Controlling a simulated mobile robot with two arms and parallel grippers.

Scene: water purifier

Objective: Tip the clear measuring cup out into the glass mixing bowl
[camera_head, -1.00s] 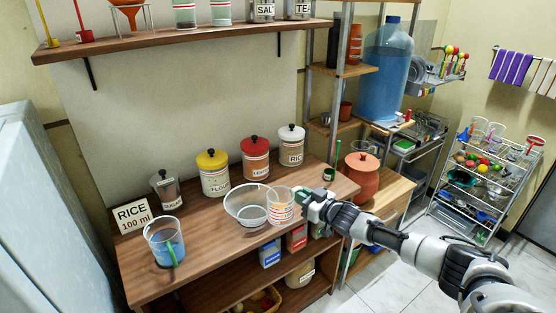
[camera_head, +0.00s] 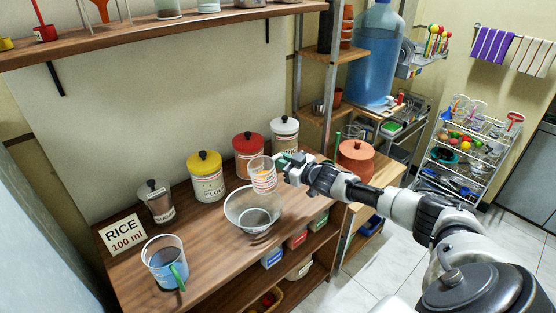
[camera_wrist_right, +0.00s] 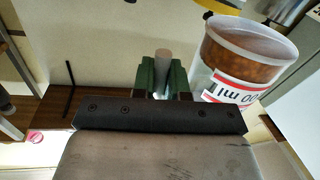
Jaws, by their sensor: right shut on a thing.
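The clear measuring cup (camera_head: 263,175) has red markings and is about upright. It is held above the right back rim of the glass mixing bowl (camera_head: 253,222), which stands on the wooden counter. My right gripper (camera_head: 286,166) is to the right of the cup. In the right wrist view, its green fingers (camera_wrist_right: 162,78) are shut on a pale grey handle, beside the cup (camera_wrist_right: 245,60) with its "00 ml" label. My left gripper is not in view.
A second clear cup with blue and a green handle (camera_head: 166,264) stands at the counter's front left. A "RICE 100 ml" sign (camera_head: 123,235) and several canisters, one with a yellow lid (camera_head: 206,178), stand behind. An orange-brown pot (camera_head: 356,160) is right of my gripper.

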